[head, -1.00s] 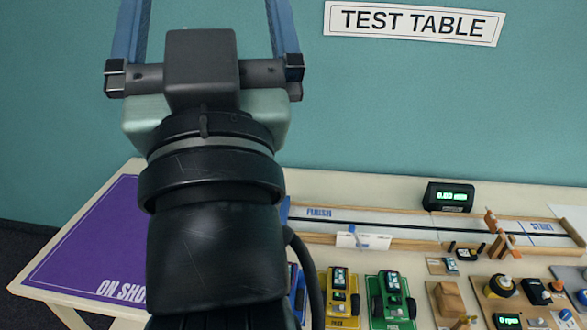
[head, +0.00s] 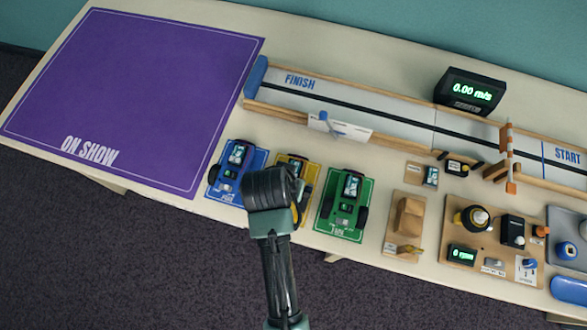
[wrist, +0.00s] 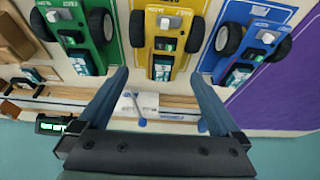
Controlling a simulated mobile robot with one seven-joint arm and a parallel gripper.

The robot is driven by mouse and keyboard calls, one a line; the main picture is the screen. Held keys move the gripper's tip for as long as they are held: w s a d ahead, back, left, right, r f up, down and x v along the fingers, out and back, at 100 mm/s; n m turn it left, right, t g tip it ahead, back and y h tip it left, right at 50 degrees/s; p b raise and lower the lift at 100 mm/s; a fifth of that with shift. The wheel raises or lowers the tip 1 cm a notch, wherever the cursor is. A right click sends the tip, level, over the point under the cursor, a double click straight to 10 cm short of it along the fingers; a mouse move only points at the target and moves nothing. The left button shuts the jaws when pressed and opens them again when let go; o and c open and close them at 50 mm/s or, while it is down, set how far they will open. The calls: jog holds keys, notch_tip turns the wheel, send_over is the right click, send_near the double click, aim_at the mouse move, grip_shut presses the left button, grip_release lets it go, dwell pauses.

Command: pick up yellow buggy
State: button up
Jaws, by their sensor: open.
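The yellow buggy (head: 295,164) stands on the table between the blue buggy (head: 236,155) and the green buggy (head: 352,186). My arm hides much of it in the head view. In the wrist view the yellow buggy (wrist: 165,45) is at the top middle, with the green buggy (wrist: 72,30) to its left and the blue buggy (wrist: 248,38) to its right. My gripper (wrist: 159,76) is open and empty, its two fingers pointing toward the yellow buggy with it roughly centred between them. The fingers are hidden in the head view.
A purple ON SHOW mat (head: 140,90) covers the table's left end. A wooden-railed test track (head: 370,105) runs along the back, with a speed display (head: 470,92) behind it. Wooden boards with devices (head: 490,235) fill the right. The buggies stand close together.

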jog(key=x, duration=1)
jog(key=shift+w+a, duration=0.2)
jog(key=shift+a, duration=0.05)
jog(key=c, duration=0.9)
jog(key=shift+c, duration=0.5)
jog(key=shift+r, duration=0.1)
